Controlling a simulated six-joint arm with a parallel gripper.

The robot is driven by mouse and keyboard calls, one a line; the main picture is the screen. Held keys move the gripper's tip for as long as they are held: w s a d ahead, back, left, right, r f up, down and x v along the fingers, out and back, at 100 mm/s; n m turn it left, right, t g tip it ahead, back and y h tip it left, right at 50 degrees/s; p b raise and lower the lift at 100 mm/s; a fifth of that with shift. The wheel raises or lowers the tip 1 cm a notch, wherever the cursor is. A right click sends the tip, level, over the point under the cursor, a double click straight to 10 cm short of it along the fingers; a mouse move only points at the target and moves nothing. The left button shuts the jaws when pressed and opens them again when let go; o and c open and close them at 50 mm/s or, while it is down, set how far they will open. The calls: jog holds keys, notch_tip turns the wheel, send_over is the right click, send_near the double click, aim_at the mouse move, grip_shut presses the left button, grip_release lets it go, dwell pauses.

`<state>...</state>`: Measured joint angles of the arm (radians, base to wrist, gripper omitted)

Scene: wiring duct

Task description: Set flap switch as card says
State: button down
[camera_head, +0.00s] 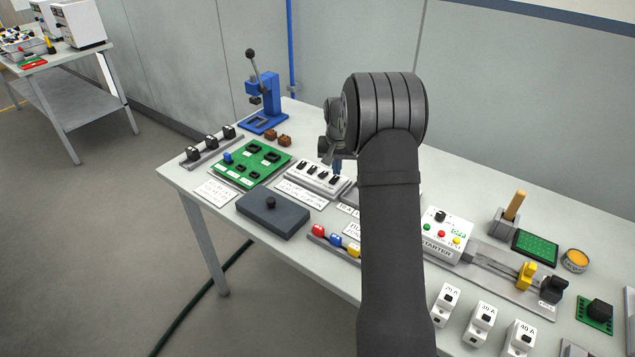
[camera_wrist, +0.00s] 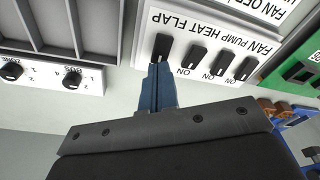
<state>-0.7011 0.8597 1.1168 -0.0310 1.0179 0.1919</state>
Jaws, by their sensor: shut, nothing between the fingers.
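The white switch panel (camera_head: 301,174) carries a row of black switches, and its card (camera_head: 302,194) lies along its front. In the wrist view the panel (camera_wrist: 215,75) appears upside down, labelled FAN, PUMP, HEAT and FLAP. The flap switch (camera_wrist: 162,45) is the leftmost there. The card (camera_wrist: 272,8) is cut off at the top edge; "FAN OFF" shows, but no flap line is readable. My gripper (camera_wrist: 158,70) is shut and empty, its blue fingertips right at the flap switch; I cannot tell whether they touch. In the head view my gripper (camera_head: 337,166) is at the panel's right end.
A green board (camera_head: 251,164) is left of the panel and a dark box (camera_head: 272,214) in front. A blue lever press (camera_head: 264,107) stands behind. A grey rack (camera_wrist: 60,48) and a knob plate (camera_wrist: 50,77) lie beside the panel in the wrist view.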

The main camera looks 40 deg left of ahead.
jog(key=shift+f, duration=0.7)
jog(key=shift+r, duration=3.6)
jog(key=shift+f, duration=0.15)
